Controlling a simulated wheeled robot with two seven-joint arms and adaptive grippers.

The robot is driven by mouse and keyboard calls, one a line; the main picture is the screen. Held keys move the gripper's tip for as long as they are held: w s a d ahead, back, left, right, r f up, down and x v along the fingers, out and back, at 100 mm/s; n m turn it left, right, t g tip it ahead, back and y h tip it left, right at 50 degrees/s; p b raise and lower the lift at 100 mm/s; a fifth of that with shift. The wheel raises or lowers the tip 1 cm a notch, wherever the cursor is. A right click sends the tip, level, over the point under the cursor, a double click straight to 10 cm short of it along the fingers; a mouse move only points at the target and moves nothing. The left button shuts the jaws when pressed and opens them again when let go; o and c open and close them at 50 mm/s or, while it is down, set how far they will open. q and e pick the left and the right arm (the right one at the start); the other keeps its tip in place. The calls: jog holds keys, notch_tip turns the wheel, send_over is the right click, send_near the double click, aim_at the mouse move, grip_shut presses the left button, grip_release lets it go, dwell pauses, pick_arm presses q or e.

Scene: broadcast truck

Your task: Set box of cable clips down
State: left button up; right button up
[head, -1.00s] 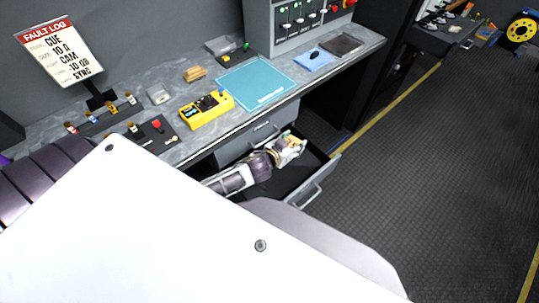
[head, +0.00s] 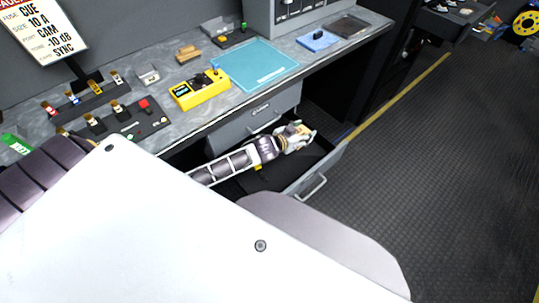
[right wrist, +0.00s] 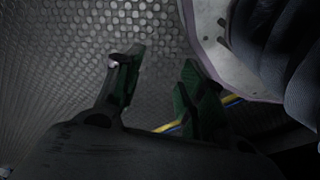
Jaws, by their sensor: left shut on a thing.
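My left gripper (head: 302,134) is at the far side of the open drawer (head: 322,170), near the desk's front edge. It is shut on a small cream and yellowish thing, which looks like the box of cable clips (head: 297,128). The fingers hide part of it. I cannot tell whether the box touches anything below it. My right gripper (right wrist: 158,82) shows only in the right wrist view. Its two dark green fingers are apart with nothing between them, above the dark textured floor.
The grey desk (head: 215,118) holds a teal mat (head: 255,65), a yellow meter (head: 200,90), a blue pad (head: 317,40) and a rack of small parts (head: 88,98). A fault log sign (head: 42,30) stands at left. The floor (head: 430,180) at right is clear.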

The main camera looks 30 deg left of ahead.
pick_arm(q)
jog(key=shift+w+d+f+b, duration=0.1)
jog(key=shift+w+f+b, duration=0.3)
jog(key=shift+f+b, duration=0.2)
jog(key=shift+w+f+b, duration=0.4)
jog(key=shift+f+b, duration=0.2)
jog(key=shift+w+f+m+h+b, duration=0.5)
jog(key=shift+w+f+b, duration=0.65)
jog(key=shift+b, duration=0.65)
pick_arm(e)
jog(key=shift+w+a+r, duration=0.3)
jog(key=shift+w+r, duration=0.5)
jog(key=shift+w, duration=0.1)
jog(key=shift+w+a+r, duration=0.25)
jog(key=shift+w+r, duration=0.5)
jog(key=shift+w, duration=0.1)
pick_arm(q)
jog(key=shift+f, duration=0.5)
notch_tip(320, 180, down, 4)
jog(key=shift+f+b, duration=0.1)
jog(key=shift+b, duration=0.65)
jog(key=shift+c, duration=0.2)
jog(key=shift+f, duration=0.55)
pick_arm(e)
jog(key=shift+a+r, duration=0.2)
jog(key=shift+r, duration=0.7)
jog(key=shift+a+r, duration=0.2)
jog(key=shift+r, duration=0.7)
jog(key=shift+a+r, duration=0.2)
jog(key=shift+r, duration=0.7)
